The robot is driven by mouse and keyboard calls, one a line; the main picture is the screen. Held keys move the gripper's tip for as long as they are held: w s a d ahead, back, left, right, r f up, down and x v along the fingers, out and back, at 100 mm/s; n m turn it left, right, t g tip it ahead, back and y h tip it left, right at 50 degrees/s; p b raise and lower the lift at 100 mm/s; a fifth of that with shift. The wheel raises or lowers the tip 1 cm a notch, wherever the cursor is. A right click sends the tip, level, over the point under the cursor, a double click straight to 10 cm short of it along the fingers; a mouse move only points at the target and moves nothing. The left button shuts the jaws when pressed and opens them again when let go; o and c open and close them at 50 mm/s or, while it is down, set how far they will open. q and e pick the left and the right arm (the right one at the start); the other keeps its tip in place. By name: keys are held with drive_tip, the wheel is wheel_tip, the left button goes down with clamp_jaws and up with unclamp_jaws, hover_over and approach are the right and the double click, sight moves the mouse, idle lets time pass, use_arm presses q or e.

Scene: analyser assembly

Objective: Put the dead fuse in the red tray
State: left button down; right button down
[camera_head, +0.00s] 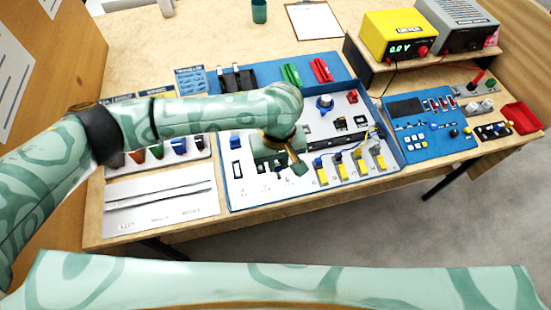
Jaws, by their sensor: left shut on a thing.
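My left gripper (287,163) points down over the white panel (237,190) of the blue-edged analyser case, left of its row of yellow-and-blue parts. It is shut on a small part that its fingers mostly hide. I cannot tell from this view whether that part is the dead fuse. The red tray (522,118) is at the far right end of the table, well away from the gripper, and no fuse is visible in it. My right gripper is not in view.
A yellow meter (398,34) reading 0.0 V and a grey unit (458,24) stand on a raised shelf. A blue board (430,140) lies between case and tray. Green and red parts (321,70) sit behind the case. A clipboard (314,20) lies at the back.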

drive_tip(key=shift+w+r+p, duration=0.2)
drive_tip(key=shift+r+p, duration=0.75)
drive_tip(key=shift+p, duration=0.05)
